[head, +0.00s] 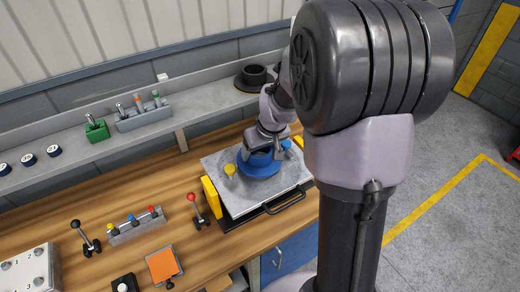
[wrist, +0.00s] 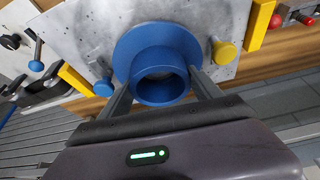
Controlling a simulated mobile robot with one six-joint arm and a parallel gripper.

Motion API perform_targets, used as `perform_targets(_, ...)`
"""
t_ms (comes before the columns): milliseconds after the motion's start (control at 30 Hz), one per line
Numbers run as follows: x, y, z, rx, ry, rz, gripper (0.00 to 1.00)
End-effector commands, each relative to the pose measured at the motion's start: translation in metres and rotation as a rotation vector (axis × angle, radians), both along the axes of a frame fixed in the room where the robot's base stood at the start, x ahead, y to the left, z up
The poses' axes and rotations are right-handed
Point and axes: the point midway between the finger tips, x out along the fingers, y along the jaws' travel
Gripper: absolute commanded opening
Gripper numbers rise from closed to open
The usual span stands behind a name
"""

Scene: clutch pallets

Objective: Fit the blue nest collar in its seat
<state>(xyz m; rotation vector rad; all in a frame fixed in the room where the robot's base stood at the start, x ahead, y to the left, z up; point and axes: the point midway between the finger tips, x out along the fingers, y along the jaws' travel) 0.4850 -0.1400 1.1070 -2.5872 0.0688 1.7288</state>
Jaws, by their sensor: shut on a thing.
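The blue nest collar (head: 258,168), a wide flange with a raised hollow ring, is at the grey metal plate (head: 222,160). In the wrist view the collar (wrist: 130,46) is seen into its open bore. My gripper (head: 264,153) is shut on the collar's raised ring, with one finger on each side in the wrist view (wrist: 160,88). The flange looks flat to the plate, but I cannot tell whether it touches. The seat is hidden under the collar.
A yellow-topped pin (head: 229,170) and a blue-topped pin (head: 286,145) stand on the plate near the collar. A yellow block (head: 211,197) borders the plate's left. A red-knobbed lever (head: 192,198) and a pin rack (head: 137,227) stand on the wooden bench.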

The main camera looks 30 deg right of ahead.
Motion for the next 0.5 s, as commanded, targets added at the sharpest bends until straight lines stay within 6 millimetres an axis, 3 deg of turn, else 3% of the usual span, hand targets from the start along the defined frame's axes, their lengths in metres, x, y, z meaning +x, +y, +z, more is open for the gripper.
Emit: perform_targets(500, 0.000, 0.000, -0.013, 0.000, -0.001, 0.000, 0.20)
